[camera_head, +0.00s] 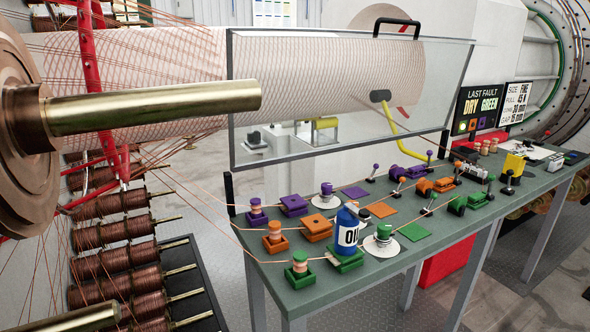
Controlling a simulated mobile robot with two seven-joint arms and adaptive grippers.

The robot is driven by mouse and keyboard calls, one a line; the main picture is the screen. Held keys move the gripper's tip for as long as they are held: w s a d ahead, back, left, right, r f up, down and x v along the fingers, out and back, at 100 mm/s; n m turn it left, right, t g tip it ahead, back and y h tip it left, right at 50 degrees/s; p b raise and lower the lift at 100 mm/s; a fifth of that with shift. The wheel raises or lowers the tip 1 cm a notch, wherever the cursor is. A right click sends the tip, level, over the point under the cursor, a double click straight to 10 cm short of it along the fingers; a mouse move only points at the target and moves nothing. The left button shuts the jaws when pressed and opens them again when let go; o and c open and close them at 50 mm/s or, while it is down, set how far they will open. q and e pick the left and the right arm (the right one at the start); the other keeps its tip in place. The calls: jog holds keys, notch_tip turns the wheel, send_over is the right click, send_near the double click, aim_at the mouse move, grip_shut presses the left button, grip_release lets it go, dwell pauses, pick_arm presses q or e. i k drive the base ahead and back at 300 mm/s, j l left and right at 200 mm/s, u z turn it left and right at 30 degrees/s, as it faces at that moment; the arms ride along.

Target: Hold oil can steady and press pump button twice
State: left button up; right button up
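The blue oil can (347,232) stands upright near the front edge of the green bench (310,287). It has a white label with dark letters. It stands at or just behind a green block (345,263), and I cannot tell whether it rests on it. Its narrow top is visible, but a pump button is too small to make out for certain. Neither of my grippers shows in the head view, and nothing is seen holding the can.
A white disc with a green-topped piece (384,239) stands close right of the can. Coloured spools and blocks (275,238) crowd its left, with thin wires running to them. A clear guard panel (350,90) hangs behind. A large brass spindle (150,106) juts in from the left.

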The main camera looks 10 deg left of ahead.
aim_at(348, 220)
jog(key=i+l+u, duration=0.15)
jog(key=l+u, duration=0.25)
jog(key=i+l+u, duration=0.1)
jog(key=l+u, duration=1.2)
jog(key=i+j, duration=0.05)
jog(key=j, duration=0.05)
